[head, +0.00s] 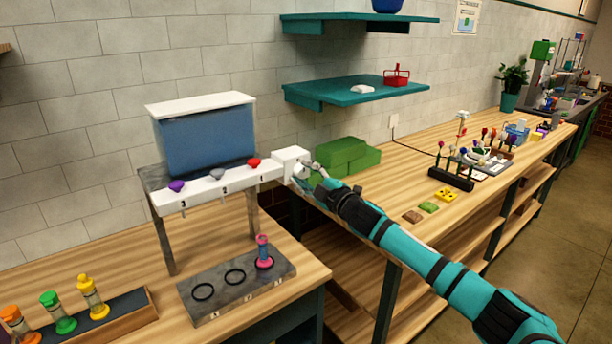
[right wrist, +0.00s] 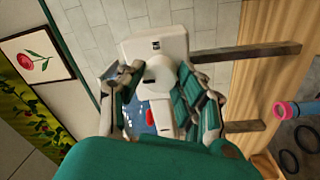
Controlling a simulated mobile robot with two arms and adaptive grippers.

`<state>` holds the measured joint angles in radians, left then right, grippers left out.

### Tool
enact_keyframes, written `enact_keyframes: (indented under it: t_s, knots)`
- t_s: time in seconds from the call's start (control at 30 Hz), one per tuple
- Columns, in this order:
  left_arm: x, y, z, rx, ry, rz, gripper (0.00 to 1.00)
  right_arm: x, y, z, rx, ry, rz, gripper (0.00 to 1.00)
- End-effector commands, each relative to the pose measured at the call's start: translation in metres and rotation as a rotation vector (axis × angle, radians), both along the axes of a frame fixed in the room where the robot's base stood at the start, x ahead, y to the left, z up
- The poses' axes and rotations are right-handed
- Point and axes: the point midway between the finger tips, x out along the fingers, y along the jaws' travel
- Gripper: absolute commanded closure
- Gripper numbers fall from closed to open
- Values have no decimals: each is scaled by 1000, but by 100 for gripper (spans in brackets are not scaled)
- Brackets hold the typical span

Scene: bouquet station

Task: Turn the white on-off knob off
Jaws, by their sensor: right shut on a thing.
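The white on-off knob (head: 300,171) is on the side of a white box (head: 290,155) at the right end of the dispenser. In the right wrist view the knob (right wrist: 158,70) sits between the two fingers, below the white box (right wrist: 153,42). My right gripper (head: 308,174) is at the knob, with its arm coming in from the right. The right wrist view shows the gripper (right wrist: 160,88) shut on the knob, one finger on each side. The fingers partly cover the knob, and its pointing direction cannot be read. My left gripper is not in view.
The dispenser holds a blue tank (head: 208,135) above purple, grey and red knobs on a white bar (head: 222,186). Below is a grey tray (head: 215,312) with a pink vial (head: 263,252). Green blocks (head: 345,156) stand close behind my right gripper. Teal shelves (head: 350,92) hang above.

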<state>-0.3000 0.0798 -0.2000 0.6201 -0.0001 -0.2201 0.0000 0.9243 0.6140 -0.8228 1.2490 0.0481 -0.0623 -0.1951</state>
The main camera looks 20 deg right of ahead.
Motion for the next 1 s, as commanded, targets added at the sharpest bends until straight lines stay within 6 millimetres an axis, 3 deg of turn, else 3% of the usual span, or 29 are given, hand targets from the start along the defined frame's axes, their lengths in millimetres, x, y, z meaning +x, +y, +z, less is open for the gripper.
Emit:
enact_keyframes:
  t_s: [0.13,0.17,0.3,0.67,0.87,1.0]
  knots:
    - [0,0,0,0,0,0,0,0,0,-2,-3,2,1,97]
    - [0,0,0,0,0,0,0,0,1,-2,-3,2,1,61]
    - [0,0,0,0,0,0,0,0,0,-1,-2,1,1,43]
    - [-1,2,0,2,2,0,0,-4,-2,-2,0,1,0,42]
    - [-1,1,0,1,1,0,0,-30,-11,-5,-2,3,0,42]
    - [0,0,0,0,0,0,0,-59,-21,-8,-2,3,1,42]
